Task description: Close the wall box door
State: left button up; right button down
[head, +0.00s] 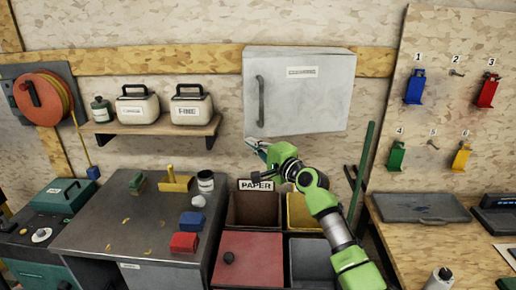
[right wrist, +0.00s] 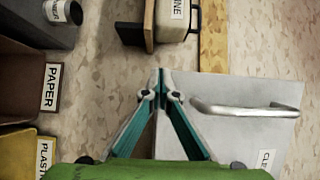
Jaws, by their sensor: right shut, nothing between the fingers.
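The white wall box (head: 315,105) hangs on the wall at the centre of the head view. Its door, with a label and a dark vertical handle (head: 261,100) near the left edge, lies across the front. I see no clear gap there, but cannot tell if it is fully shut. My right gripper (head: 252,144) is just below the door's lower left corner, its fingers together and empty. In the right wrist view, the fingertips (right wrist: 161,78) are beside the door's edge, and the door (right wrist: 235,140) with its metal handle (right wrist: 245,110) is at the right. My left gripper is not in view.
A shelf (head: 160,127) with two labelled canisters is left of the box. Below stand open sorting bins, including the paper bin (head: 231,207), and a dark bench (head: 130,225) with small blocks. A pegboard (head: 440,120) and wooden table (head: 425,235) are at the right.

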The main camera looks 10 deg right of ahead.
aim_at(249, 134)
jog(key=w+h, duration=0.1)
jog(key=w, duration=0.1)
jog(key=w+m+t+h, duration=0.1)
jog(key=w, duration=0.1)
jog(key=w+m+h, duration=0.1)
jog(key=w, duration=0.1)
jog(key=shift+w+a+r+h, duration=0.1)
jog(key=shift+a+r+h, duration=0.05)
jog(key=shift+r+h, duration=0.15)
jog(key=w, duration=0.1)
jog(key=w+m+h, duration=0.1)
jog(key=shift+w+d+r+m+t+h, duration=0.25)
jog(key=shift+w+r+m+t+h, duration=0.05)
jog(key=shift+w+t+h, duration=0.1)
